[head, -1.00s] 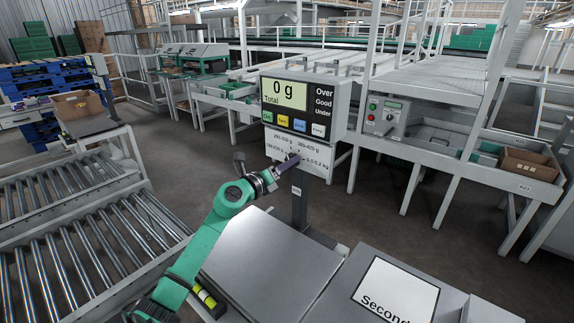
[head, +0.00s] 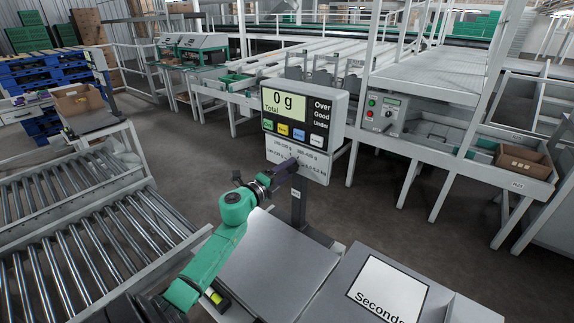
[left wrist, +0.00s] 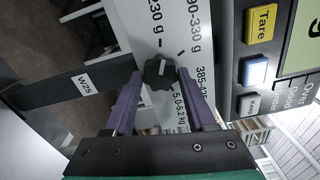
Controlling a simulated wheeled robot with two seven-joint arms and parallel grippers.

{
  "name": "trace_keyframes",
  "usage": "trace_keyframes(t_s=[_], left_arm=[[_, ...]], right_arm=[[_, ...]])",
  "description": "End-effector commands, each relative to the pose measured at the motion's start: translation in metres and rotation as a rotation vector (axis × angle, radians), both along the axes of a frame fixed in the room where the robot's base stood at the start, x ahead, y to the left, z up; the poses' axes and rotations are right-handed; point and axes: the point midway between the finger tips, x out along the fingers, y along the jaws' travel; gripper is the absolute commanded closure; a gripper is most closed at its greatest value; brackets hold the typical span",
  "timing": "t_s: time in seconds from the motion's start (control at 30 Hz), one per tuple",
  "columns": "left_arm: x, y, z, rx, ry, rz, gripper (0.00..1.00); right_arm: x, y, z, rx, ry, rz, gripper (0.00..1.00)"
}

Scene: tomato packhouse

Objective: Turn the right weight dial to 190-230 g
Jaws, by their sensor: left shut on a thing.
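The weight dial (left wrist: 160,72) is a small dark knob on the white label plate below the scale display; in the head view my gripper mostly hides it. My left gripper (head: 288,167) reaches the plate from the front left. In the left wrist view its purple fingers (left wrist: 159,80) are shut on the dial, one on each side. A pale line shows on the knob, pointing roughly up in that view. Printed ranges surround it, among them one ending in 230 g, 290-330 g and 5.0-5.2 kg. My right gripper is not in view.
The scale display (head: 286,100) reads 0 g, with coloured buttons under it. A grey post (head: 298,205) carries it. Below are a flat grey platform (head: 275,262) and a surface with a "Seconds" sign (head: 388,290). A roller conveyor (head: 90,235) lies left.

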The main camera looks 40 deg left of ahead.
Motion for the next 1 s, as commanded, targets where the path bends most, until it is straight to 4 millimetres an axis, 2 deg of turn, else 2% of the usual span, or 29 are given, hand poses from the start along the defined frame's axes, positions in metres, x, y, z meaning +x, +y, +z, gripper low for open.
trace_keyframes(t_s=[0.1, 0.33, 0.87, 0.9, 0.97, 1.0], left_arm=[[0.000, 0.000, 0.002, -0.071, 0.000, 0.000, 1.00], [0.000, 0.000, 0.001, -0.158, -0.003, 0.001, 1.00], [0.000, 0.000, -0.001, -0.188, -0.003, 0.001, 1.00], [0.000, 0.000, -0.001, -0.188, -0.003, 0.001, 0.37], [0.000, 0.000, -0.001, -0.187, -0.003, 0.000, 0.15], [0.000, 0.000, -0.001, -0.187, -0.003, 0.000, 0.15]], right_arm=[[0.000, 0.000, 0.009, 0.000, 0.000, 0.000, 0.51], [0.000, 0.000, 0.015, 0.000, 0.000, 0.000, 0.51], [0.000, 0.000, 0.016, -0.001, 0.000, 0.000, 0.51], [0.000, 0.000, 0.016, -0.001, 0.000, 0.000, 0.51], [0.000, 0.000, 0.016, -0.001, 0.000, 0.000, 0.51], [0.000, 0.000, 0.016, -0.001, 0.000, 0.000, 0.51]])
